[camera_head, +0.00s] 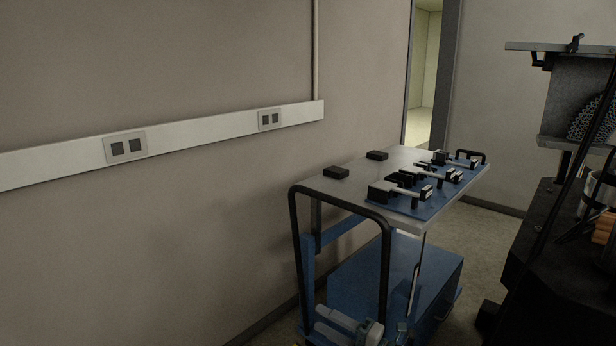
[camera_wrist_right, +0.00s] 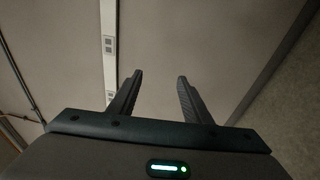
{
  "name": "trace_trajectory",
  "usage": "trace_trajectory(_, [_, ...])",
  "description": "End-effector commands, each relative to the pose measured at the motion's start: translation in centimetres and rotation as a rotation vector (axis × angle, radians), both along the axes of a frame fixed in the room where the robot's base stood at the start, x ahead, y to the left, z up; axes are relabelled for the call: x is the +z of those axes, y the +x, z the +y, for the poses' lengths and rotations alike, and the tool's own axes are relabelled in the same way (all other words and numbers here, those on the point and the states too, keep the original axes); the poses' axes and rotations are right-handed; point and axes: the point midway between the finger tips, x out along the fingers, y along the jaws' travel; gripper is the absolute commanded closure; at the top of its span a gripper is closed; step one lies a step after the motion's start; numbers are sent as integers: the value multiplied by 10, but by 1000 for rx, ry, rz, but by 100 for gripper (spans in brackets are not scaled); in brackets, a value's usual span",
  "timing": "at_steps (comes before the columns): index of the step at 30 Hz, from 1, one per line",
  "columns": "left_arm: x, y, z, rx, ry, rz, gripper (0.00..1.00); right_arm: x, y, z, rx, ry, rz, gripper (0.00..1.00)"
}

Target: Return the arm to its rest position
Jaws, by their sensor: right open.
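My right gripper (camera_wrist_right: 160,76) shows in the right wrist view, its two dark fingers apart with nothing between them. Beyond the fingers are bare wall and a white wall rail (camera_wrist_right: 109,62). In the head view, pale rounded parts at the bottom edge, in front of the cart, look like part of my right arm; its fingers cannot be made out there. My left gripper is in neither view.
A cart (camera_head: 408,159) with a grey top and black handle stands by the wall. It carries a blue mat (camera_head: 428,208) with several clamp-like parts and two black blocks (camera_head: 336,172). A dark machine (camera_head: 545,245) stands at the right. Bare floor (camera_head: 478,232) lies between them.

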Motion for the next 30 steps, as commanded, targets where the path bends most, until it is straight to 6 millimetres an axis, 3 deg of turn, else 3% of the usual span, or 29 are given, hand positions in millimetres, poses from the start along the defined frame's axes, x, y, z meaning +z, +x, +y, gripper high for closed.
trace_trajectory(1, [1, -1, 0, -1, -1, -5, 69, -25, -8, -5, -61, 61, 89, 55])
trace_trajectory(8, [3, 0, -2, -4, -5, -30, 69, -140, -52, -46, -360, 311, 489, 55])
trace_trajectory(14, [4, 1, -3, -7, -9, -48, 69, -240, -119, -82, -605, 476, 811, 55])
trace_trajectory(21, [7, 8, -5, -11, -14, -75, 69, -342, -227, -115, -875, 620, 1147, 55])
trace_trajectory(27, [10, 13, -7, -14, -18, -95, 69, -408, -333, -133, -1090, 713, 1400, 55])
trace_trajectory(30, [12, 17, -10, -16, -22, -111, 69, -432, -385, -138, -1187, 752, 1510, 55])
